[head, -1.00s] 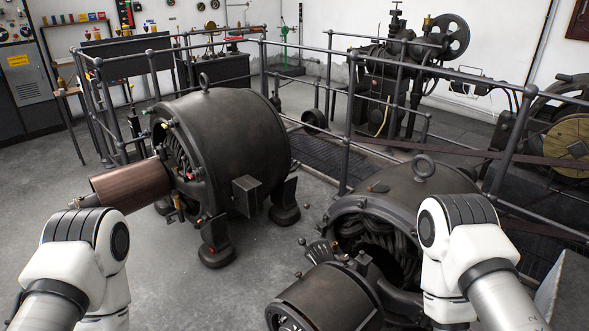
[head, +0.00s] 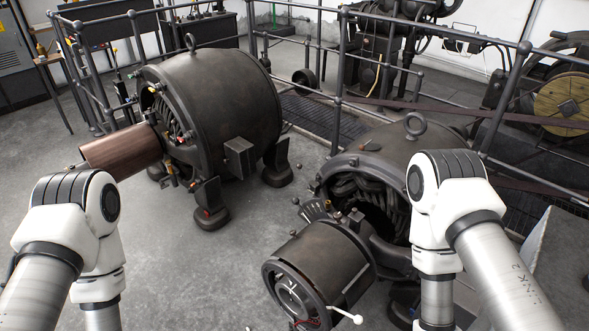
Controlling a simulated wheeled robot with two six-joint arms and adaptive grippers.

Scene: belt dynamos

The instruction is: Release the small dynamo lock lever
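Two dark dynamos stand on the grey floor in the head view. The larger dynamo (head: 225,105) is at left centre, with a brown cylinder (head: 122,152) sticking out at its left. The other dynamo (head: 390,165) is at right, partly behind my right arm. Its dark drum (head: 318,262) points toward me. A white-handled lever (head: 345,314) with a round knob sticks out at the drum's lower right; I cannot tell for certain whether it is the lock lever. Both my arms show at the sides, bent downward, but neither gripper is in the picture.
Dark metal railings (head: 338,75) run behind and between the machines. A belt wheel (head: 565,103) and a long belt are at the right. A pale block (head: 560,250) stands at the right edge. Open floor (head: 240,245) lies between the dynamos.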

